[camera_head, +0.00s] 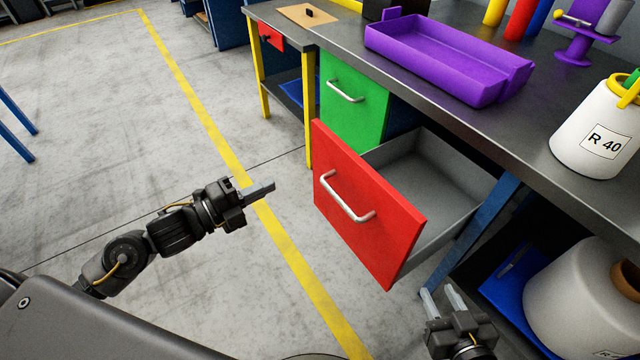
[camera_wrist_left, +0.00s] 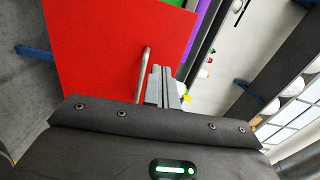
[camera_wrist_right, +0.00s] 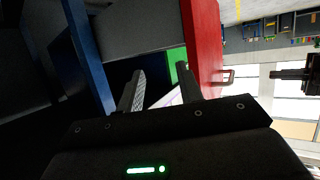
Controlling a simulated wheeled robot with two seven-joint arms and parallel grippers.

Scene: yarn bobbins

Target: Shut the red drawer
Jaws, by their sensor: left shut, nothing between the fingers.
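The red drawer (camera_head: 360,205) stands pulled out from under the workbench, its grey inside (camera_head: 425,165) showing empty. A silver bar handle (camera_head: 345,200) is on its red front. My left gripper (camera_head: 262,189) is shut and empty, to the left of the red front and apart from it in the head view. In the left wrist view the red front (camera_wrist_left: 110,50) and the handle (camera_wrist_left: 144,72) lie ahead of the shut fingers (camera_wrist_left: 162,82). My right gripper (camera_head: 443,298) is open and empty, low beside the drawer's near end. The red front's edge (camera_wrist_right: 203,45) shows in the right wrist view.
A shut green drawer (camera_head: 352,105) is beyond the red one. The bench top holds a purple tray (camera_head: 445,60) and a white bobbin marked R 40 (camera_head: 600,130). A blue bench leg (camera_head: 465,245) stands near my right gripper.

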